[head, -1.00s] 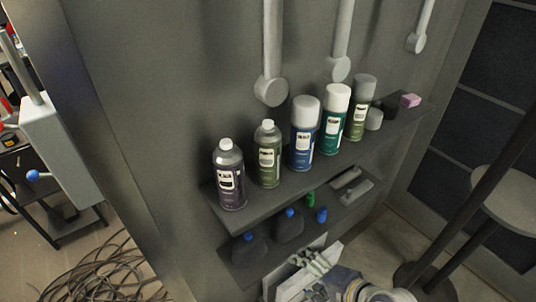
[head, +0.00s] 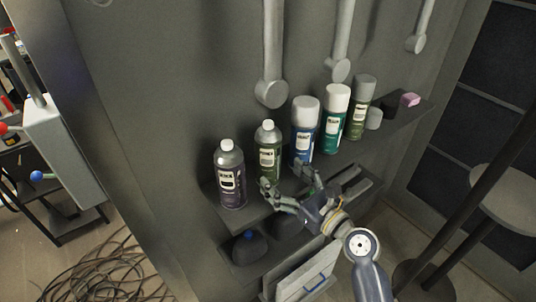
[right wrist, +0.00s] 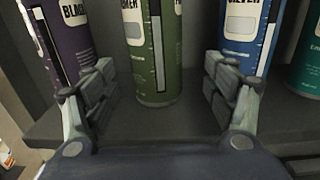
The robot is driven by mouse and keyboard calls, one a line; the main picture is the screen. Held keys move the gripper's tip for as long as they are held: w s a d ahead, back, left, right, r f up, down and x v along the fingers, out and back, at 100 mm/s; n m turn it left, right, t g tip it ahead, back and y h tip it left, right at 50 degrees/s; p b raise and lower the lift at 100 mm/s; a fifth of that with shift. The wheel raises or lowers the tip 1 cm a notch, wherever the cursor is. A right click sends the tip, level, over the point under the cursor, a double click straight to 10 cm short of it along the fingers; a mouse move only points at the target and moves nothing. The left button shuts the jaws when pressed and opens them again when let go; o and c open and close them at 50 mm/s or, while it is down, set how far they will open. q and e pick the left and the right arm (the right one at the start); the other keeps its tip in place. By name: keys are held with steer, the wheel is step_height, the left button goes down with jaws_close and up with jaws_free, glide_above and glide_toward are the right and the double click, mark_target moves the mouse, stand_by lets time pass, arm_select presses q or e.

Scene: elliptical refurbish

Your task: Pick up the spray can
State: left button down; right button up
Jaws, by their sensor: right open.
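Several spray cans stand upright in a row on the upper dark shelf. They are a purple can (head: 229,175), an olive-green can (head: 267,142), a blue can (head: 304,125), a teal can (head: 335,112) and a grey-green can (head: 361,98). My right gripper (head: 287,182) is open and empty in front of the shelf, at the olive-green can. In the right wrist view, that can (right wrist: 174,60) stands ahead between the two spread fingers (right wrist: 158,82), with a gap on both sides. Which can is meant cannot be told. My left gripper is not in view.
The shelf edge (right wrist: 155,136) runs below the fingers. The purple and blue cans flank them closely. A lower shelf holds dark bottles (head: 248,248). A pink block (head: 410,99) lies at the shelf's right end. A round stool (head: 508,197) stands at right.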

mark_target(268, 166)
steer(key=shift+p+x, duration=0.65)
steer(key=shift+x, duration=2.3)
steer(key=shift+s+a, duration=0.1)
steer(key=shift+s, duration=0.15)
steer(key=c, duration=1.3)
